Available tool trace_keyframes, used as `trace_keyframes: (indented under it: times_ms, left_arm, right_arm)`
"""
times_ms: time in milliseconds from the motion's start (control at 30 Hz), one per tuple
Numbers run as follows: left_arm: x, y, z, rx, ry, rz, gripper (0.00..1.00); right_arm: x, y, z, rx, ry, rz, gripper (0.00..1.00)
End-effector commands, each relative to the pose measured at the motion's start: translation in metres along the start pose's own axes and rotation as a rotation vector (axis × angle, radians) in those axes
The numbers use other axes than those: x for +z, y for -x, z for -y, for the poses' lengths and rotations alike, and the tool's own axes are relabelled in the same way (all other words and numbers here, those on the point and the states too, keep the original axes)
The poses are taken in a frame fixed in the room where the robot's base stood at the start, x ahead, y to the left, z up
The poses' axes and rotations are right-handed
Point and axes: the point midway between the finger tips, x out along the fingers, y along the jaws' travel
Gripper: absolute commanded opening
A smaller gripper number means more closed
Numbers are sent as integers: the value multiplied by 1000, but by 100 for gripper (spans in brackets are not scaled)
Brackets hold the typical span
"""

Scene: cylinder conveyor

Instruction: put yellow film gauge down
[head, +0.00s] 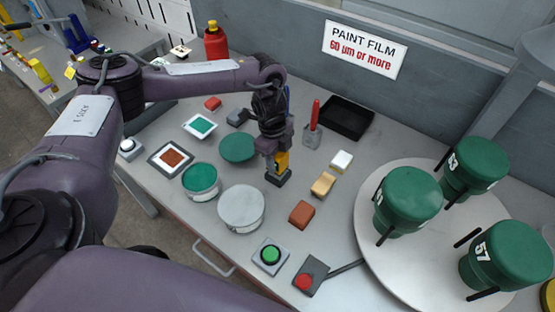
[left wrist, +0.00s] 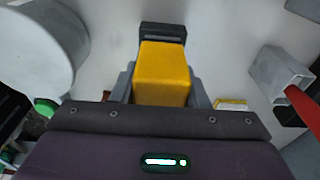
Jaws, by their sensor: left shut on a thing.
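The yellow film gauge (head: 282,161) is in my left gripper (head: 276,163), above the grey table in the middle of the head view. Its dark foot (head: 278,178) points down. In the left wrist view the gauge's yellow body (left wrist: 163,75) sits between the two grey fingers, with the dark foot (left wrist: 163,31) beyond it. My left gripper is shut on the gauge. I cannot tell whether the foot touches the table. My right gripper is not in view.
A white-lidded can (head: 241,207) and a green paint can (head: 200,180) stand left of the gauge. Small blocks (head: 323,184) and a holder with a red pen (head: 313,130) are to its right. A turntable (head: 385,250) carries green cylinders. A black tray (head: 346,117) lies behind.

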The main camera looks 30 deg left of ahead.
Motion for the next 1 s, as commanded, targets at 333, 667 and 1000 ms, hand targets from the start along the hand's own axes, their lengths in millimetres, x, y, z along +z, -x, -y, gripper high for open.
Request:
trace_keyframes:
  times_ms: [333, 667, 1000]
  left_arm:
    - [2, -17, 1, -2, 0, 0, 23]
    - [2, -20, 0, -1, 0, 0, 56]
    - [2, -19, 1, -2, 0, 0, 63]
  right_arm:
    - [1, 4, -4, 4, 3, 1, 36]
    - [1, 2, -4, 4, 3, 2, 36]
    - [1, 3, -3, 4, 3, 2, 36]
